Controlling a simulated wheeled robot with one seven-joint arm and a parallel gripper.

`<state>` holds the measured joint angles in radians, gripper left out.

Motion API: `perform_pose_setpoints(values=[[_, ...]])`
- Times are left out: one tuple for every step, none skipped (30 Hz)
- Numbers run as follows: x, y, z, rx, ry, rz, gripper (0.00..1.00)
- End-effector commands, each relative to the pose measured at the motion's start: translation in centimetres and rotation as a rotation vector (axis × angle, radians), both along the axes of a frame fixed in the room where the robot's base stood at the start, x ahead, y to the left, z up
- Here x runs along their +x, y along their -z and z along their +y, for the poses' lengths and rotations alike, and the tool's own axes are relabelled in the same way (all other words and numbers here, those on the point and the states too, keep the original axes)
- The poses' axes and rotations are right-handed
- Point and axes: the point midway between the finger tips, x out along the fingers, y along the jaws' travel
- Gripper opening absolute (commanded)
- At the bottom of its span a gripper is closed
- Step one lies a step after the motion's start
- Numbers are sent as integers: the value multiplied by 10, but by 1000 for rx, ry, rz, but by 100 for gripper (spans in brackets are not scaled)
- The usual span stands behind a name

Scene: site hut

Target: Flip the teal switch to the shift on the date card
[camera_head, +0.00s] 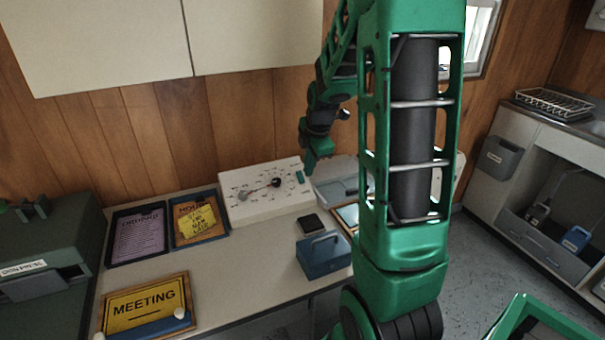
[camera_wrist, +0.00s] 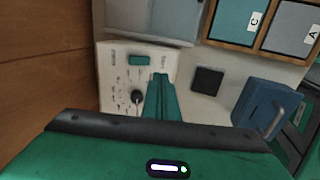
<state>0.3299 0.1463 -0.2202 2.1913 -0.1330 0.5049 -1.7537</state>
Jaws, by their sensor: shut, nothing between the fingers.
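A white sloped control panel (camera_head: 245,207) stands at the back of the table against the wood wall. A teal switch (camera_head: 300,176) is at its upper right. It also shows in the wrist view as a teal rectangle (camera_wrist: 138,59). My gripper (camera_head: 309,168) is shut and empty, pointing down above the panel's right end, close to the switch. In the wrist view the fingertips (camera_wrist: 160,77) are beside the switch, with a gap in the picture. The switch position is too small to read. I cannot tell which card is the date card.
A black knob (camera_head: 277,183) and a grey knob (camera_head: 243,196) are on the panel. Trays with a purple sheet (camera_head: 139,235) and a yellow note (camera_head: 197,220) lie left. A framed MEETING sign (camera_head: 148,307) is in front. A blue box (camera_head: 323,256) and black square (camera_head: 310,224) are right.

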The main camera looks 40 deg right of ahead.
Motion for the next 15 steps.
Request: perform_pose_setpoints(values=[[-5,-9,2,-1,0,-4,0],[-8,-13,3,-2,-1,-5,0],[-12,-18,4,-2,-1,-6,0],[-15,-22,5,-1,-1,-4,0],[-18,-26,6,-2,-1,-5,0],[-22,-30,7,-2,-2,-5,0],[-24,-32,8,-2,-2,-4,0],[-27,-36,8,-2,-2,-4,0],[-29,-39,9,-1,-2,-3,0],[-31,-41,9,-2,-2,-2,0],[-33,-43,10,-2,-2,-2,0],[-35,-46,11,-1,-2,-2,0],[-36,-47,11,-1,-2,-2,0],[-37,-48,11,-1,-2,-2,0],[-38,-49,12,-1,-2,-2,0]])
